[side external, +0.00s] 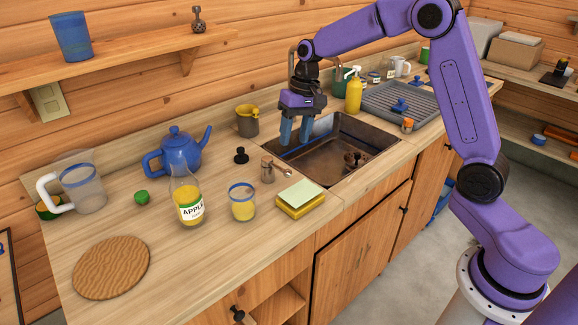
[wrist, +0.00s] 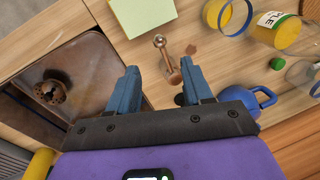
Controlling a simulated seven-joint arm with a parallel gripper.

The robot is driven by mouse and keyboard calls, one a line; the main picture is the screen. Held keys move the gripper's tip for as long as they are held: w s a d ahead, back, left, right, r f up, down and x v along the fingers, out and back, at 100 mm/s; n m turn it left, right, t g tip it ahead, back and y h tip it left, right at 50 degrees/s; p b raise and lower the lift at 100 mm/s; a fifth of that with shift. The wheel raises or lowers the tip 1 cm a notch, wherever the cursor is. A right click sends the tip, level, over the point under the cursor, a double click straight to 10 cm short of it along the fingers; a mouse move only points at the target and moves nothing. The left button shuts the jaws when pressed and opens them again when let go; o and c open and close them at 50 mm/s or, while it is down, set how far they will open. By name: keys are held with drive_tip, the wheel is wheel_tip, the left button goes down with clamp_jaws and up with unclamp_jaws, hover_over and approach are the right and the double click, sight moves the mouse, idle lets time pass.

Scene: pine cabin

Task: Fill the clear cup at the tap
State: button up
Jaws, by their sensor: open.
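A clear cup (side external: 242,204) with a blue rim and yellow in its lower part stands on the counter, left of the yellow sponge. Its rim also shows at the top of the wrist view (wrist: 232,14). My gripper (side external: 294,134) is open and empty, pointing down near the left end of the sink (side external: 335,162), well to the right of the cup. In the wrist view, my fingers (wrist: 160,70) are apart with counter visible between them. The tap (side external: 292,60) rises behind the sink, partly hidden by my gripper and wrist.
Beside the cup stand an apple juice bottle (side external: 188,210), a small shaker (side external: 267,170) and a sponge (side external: 300,204) with a pale pad. A blue teapot (side external: 178,155), clear pitcher (side external: 88,190) and woven mat (side external: 112,267) are left. A yellow bottle (side external: 354,96) stands behind the sink.

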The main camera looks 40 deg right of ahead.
sight(288, 170)
drive_tip(key=f, duration=0.3)
drive_tip(key=a+f, duration=0.1)
drive_tip(key=f, duration=0.5)
drive_tip(key=shift+w+a+f, duration=0.15)
drive_tip(key=shift+a+f, duration=0.05)
drive_tip(key=shift+a, duration=0.2)
clamp_jaws()
